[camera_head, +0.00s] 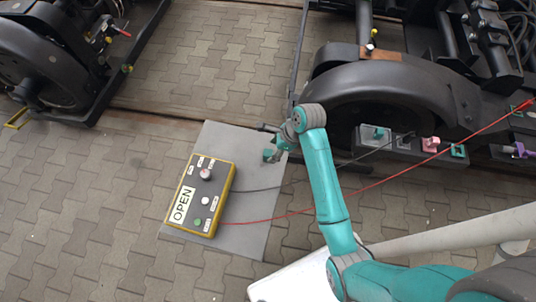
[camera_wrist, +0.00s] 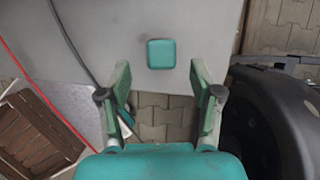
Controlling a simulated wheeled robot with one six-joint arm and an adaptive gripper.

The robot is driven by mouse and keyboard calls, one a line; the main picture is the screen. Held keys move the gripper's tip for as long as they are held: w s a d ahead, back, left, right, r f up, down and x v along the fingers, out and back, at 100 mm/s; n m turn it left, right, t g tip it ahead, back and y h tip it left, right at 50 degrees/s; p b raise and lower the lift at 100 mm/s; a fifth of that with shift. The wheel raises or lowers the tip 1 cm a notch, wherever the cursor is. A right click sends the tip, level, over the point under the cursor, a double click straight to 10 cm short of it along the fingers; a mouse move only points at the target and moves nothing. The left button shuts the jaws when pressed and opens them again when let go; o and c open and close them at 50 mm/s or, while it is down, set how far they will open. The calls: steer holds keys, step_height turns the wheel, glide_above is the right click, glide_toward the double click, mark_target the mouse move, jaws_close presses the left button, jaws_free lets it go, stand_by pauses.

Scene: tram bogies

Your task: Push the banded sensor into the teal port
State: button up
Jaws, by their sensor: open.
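My gripper (camera_head: 270,141) is open above the grey mat, left of the bogie wheel. In the wrist view, its two fingers (camera_wrist: 159,76) are spread wide with nothing between them. A teal square block (camera_wrist: 161,54) lies on the mat just beyond the fingertips, apart from them. In the head view, a square teal-framed port (camera_head: 458,151) sits on the bogie's side. Left of it are a pink connector (camera_head: 430,144) and a grey housing with a teal plug (camera_head: 378,133). I cannot make out bands on any part, so I cannot tell which is the banded sensor.
A yellow-edged control box (camera_head: 201,195) marked OPEN stands on the grey mat (camera_head: 248,237). A red cable (camera_head: 375,183) and a dark cable (camera_head: 262,189) cross the area. A purple connector (camera_head: 521,150) is at far right. A brown crate (camera_wrist: 37,133) shows at left.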

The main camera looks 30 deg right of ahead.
mark_target(270, 152)
steer(key=shift+x, duration=2.6)
steer(key=shift+w, duration=0.1)
steer(key=shift+r, duration=0.1)
steer(key=c, duration=1.2)
